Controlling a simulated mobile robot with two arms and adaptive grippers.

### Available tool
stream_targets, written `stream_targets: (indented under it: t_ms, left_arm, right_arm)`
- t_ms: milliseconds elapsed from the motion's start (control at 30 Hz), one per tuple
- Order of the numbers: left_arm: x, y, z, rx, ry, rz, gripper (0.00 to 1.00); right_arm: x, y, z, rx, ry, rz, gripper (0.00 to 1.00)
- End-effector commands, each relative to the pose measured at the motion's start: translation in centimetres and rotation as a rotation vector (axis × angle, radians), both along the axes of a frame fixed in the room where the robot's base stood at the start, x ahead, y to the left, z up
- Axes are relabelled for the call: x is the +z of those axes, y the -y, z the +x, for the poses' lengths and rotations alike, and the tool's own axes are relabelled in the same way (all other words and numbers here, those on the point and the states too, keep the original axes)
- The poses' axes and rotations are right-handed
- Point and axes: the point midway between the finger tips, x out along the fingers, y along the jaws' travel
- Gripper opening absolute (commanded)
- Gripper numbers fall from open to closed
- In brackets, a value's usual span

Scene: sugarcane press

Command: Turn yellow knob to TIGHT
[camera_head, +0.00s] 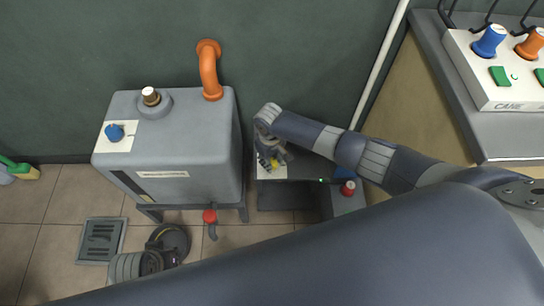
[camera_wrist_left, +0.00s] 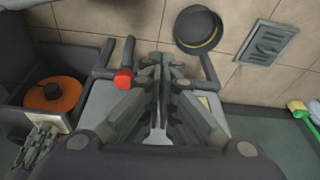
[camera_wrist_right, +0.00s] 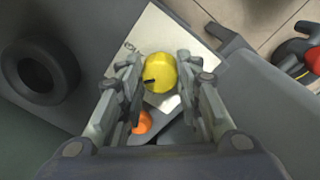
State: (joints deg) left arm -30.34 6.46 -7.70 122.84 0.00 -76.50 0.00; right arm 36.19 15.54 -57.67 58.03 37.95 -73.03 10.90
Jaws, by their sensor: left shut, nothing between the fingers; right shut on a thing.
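The yellow knob (camera_wrist_right: 160,72) is on a white plate (camera_wrist_right: 152,28) in the right wrist view. A dark pointer mark on it faces the lower left of that view. My right gripper (camera_wrist_right: 158,80) is shut on the knob, one finger on each side. In the head view the gripper (camera_head: 270,156) covers most of the knob (camera_head: 275,163). The plate's lettering is mostly hidden, so I cannot read TIGHT. My left gripper (camera_wrist_left: 162,62) is shut and empty in the left wrist view, away from the knob.
A grey tank (camera_head: 200,150) with an orange pipe (camera_head: 209,70) and blue knob (camera_head: 115,132) stands left of the right gripper. A red knob (camera_head: 349,188) is to the right. The CANE control panel (camera_head: 490,80) is at upper right. A drain grate (camera_head: 101,240) lies on the floor.

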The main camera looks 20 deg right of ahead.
Motion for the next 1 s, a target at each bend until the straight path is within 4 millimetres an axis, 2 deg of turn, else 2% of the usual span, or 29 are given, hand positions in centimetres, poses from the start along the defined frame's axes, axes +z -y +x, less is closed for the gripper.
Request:
stream_targets:
  t_ms: [267,600,800,1000]
  left_arm:
    - [-5.5,0.1,-0.5,-0.005,-0.033,0.002,0.0]
    - [-11.6,-0.2,-2.8,-0.011,-0.068,0.005,0.0]
    - [-14.5,-0.5,-4.6,-0.015,-0.085,0.007,0.0]
    - [-16.2,-0.7,-6.1,-0.018,-0.096,0.008,0.0]
  right_arm:
    - [0.2,-0.2,-0.2,-0.16,-0.003,0.002,0.08]
    - [0.2,-0.3,-0.1,-0.406,-0.004,0.002,0.08]
    - [0.2,-0.3,-0.1,-0.585,-0.005,0.002,0.08]
    - [0.1,-0.3,0.0,-0.737,-0.004,0.001,0.08]
